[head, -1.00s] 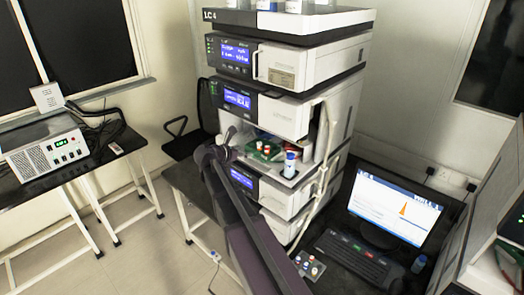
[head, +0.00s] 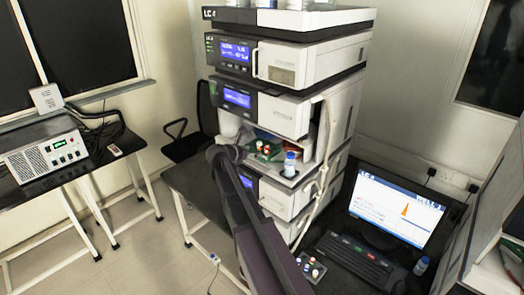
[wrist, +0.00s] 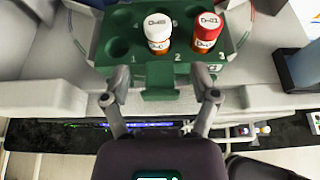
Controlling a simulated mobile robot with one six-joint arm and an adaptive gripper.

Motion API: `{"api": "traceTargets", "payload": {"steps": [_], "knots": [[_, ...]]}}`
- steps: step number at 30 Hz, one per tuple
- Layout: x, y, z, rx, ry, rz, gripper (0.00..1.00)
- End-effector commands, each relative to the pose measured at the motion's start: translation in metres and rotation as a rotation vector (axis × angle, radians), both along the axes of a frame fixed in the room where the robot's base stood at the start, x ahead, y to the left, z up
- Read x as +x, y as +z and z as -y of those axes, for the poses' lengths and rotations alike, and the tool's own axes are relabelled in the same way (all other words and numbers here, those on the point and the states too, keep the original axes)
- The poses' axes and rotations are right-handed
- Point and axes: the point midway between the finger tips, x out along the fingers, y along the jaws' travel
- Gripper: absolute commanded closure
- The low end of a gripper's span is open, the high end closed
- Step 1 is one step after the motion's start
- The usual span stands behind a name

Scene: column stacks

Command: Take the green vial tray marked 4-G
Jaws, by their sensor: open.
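The green vial tray (wrist: 142,64) lies at the top of the wrist view, with numbered wells along its near side. It holds a white-capped vial (wrist: 158,30) and a red-capped vial (wrist: 207,32); wells at its left are empty. A small mark shows at its near right corner, but I cannot read it fully. A green tab (wrist: 160,84) juts from its near edge. My gripper (wrist: 163,86) is open, with one finger on each side of the tab and not closed on it. In the head view the tray (head: 262,155) sits in the stack's opening; my fingers are hidden there.
A blue-capped bottle (head: 289,166) stands right of the tray on the same ledge. The instrument unit above (head: 290,115) overhangs the opening. A pale tube (head: 322,165) hangs down the stack's right side. A monitor (head: 398,208) and keyboard (head: 352,260) are at the right.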

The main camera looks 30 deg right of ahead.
Motion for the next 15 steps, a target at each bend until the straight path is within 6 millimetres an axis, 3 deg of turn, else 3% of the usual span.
{"api": "traceTargets", "payload": {"steps": [7, 8, 15], "knots": [[-0.0001, -0.0001, -0.0001, 0.000, 0.000, 0.000, 0.23], [-0.0001, 0.0000, -0.0002, 0.000, 0.000, 0.000, 0.29], [0.0000, -0.0001, -0.0001, 0.000, 0.000, 0.000, 1.00]]}}
